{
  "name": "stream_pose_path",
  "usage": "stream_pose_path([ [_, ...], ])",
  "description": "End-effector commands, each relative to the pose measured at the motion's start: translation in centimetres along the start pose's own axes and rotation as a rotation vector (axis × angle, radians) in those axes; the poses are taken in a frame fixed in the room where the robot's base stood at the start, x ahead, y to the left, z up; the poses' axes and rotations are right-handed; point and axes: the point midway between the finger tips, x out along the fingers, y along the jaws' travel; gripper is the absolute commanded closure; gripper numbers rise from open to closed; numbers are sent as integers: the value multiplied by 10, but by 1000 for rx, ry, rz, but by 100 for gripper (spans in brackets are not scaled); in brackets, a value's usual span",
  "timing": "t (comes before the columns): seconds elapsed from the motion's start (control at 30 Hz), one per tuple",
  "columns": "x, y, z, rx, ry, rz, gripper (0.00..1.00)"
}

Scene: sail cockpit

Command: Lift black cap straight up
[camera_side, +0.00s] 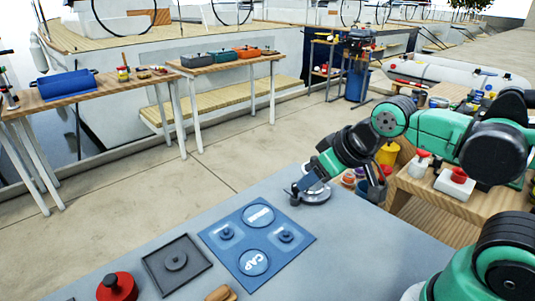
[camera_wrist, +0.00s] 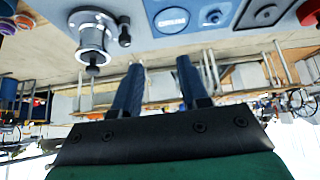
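A chrome drum-shaped fitting (camera_wrist: 93,35) shows upside down in the wrist view, with a black piece (camera_wrist: 92,60) at its free end. This looks like the black cap, but I cannot be sure. A smaller black piece (camera_wrist: 124,36) stands beside the fitting. In the side view, the fitting's round metal base (camera_side: 315,194) is partly hidden by my gripper (camera_side: 303,190). My gripper's two blue fingers (camera_wrist: 160,65) are apart with nothing between them. In the wrist view, the fitting is left of the fingers, apart from them.
A blue mat (camera_side: 240,245) marked CAP has outlined circles and two small knobs. A dark square tray (camera_side: 155,262) with a round piece and a red knob (camera_side: 117,287) are to its left. Clear grey tabletop (camera_side: 340,255) lies right of the mat. A wooden side table (camera_side: 445,197) stands at right.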

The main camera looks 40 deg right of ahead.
Motion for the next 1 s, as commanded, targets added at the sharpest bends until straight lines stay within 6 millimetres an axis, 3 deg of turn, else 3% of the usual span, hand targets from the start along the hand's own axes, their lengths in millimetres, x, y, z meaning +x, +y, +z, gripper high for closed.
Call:
stream_pose_path([
  [0.4, 0, 0, 0, 15, 2, 0, 61],
  [0.5, 0, 0, 0, 15, 2, 0, 33],
  [0.53, 0, 0, 0, 15, 2, 0, 30],
  [0.83, 0, 1, -1, 11, -3, 1, 30],
  [1.0, 0, 13, -16, -38, -78, 21, 30],
])
